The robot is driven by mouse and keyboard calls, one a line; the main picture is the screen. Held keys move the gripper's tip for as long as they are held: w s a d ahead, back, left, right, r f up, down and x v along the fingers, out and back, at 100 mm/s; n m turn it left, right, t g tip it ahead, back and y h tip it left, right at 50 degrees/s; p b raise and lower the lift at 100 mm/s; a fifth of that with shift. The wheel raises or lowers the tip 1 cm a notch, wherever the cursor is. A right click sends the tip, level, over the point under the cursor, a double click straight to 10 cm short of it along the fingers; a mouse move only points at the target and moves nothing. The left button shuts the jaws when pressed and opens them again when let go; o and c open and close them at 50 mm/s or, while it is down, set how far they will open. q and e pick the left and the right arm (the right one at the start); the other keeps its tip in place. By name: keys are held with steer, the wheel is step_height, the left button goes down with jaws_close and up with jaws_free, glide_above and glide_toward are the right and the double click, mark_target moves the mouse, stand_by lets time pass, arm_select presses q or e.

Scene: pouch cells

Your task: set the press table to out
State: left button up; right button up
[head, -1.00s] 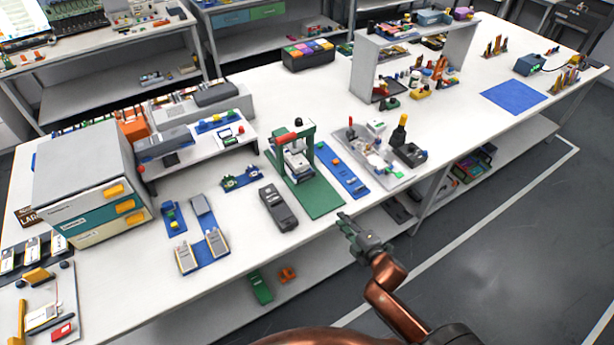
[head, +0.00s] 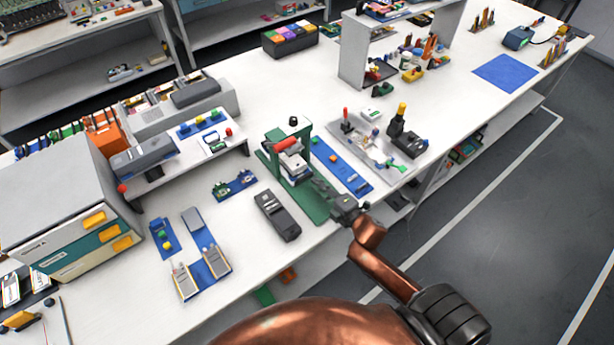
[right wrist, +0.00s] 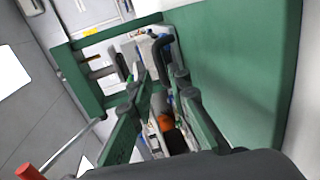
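The press has a green upright frame (head: 272,160) on a green base, with a black knob on top and a red roller-like part in front. Its pale press table (head: 294,176) is under the frame and partly hidden. My right gripper (head: 316,183) is low over the base, close in front of the press table. In the right wrist view its fingers (right wrist: 163,88) are apart, pointing at the pale table block and a black curved handle (right wrist: 162,48). I cannot tell whether they touch it. My left gripper is not in view.
A dark handheld device (head: 277,214) lies left of the press base. A blue strip (head: 340,165) with small parts lies to its right, then a grey tray (head: 375,150) with a red-topped lever. The table's front edge runs just below the base.

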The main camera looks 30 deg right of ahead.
steer(key=x, duration=0.4)
steer(key=shift+w+a+f, duration=0.1)
steer(key=shift+w+a, duration=0.15)
steer(key=shift+w, duration=0.05)
steer(key=shift+w+f, duration=0.1)
steer(key=shift+w, duration=0.4)
steer(key=c, duration=0.4)
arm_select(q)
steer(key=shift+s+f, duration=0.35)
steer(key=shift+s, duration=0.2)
arm_select(e)
jaws_close()
